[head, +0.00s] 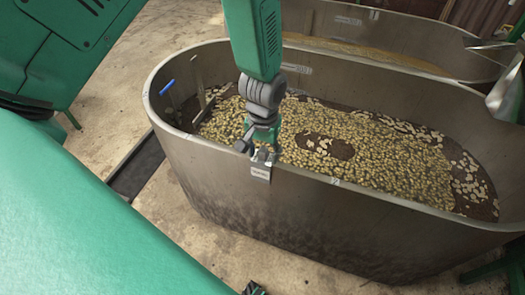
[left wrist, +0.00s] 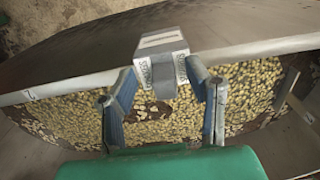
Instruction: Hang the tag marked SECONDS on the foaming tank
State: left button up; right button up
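A small pale metal tag (head: 260,171) sits over the near rim of the front steel tank (head: 225,187), its plate against the outer wall. In the left wrist view the tag (left wrist: 161,58) straddles the rim and shows the word SECONDS on its faces. My left gripper (head: 260,148) is right above it at the rim. In the left wrist view its blue-padded fingers (left wrist: 161,75) stand wide apart, one at each side of the tag. They look open; whether either tip touches it is hard to tell.
The front tank holds pale beans (head: 330,140) with dark patches. A blue marker (head: 167,87) shows on its inner left wall. A second tank (head: 400,42) stands behind. Concrete floor (head: 120,100) is open at the left.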

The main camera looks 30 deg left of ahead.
pick_arm(q)
jog(key=shift+d+r, duration=0.15)
jog(key=shift+d, duration=0.3)
notch_tip(320, 180, up, 12)
jog(key=s+a+f+m, duration=0.2)
jog(key=s+f+m, duration=0.1)
jog(key=s+f, duration=1.8)
jog(key=shift+s+f+t, duration=0.3)
jog(key=shift+s+f, duration=0.05)
jog(key=shift+s, duration=0.15)
jog(key=shift+w, duration=0.15)
jog(key=shift+c, duration=1.1)
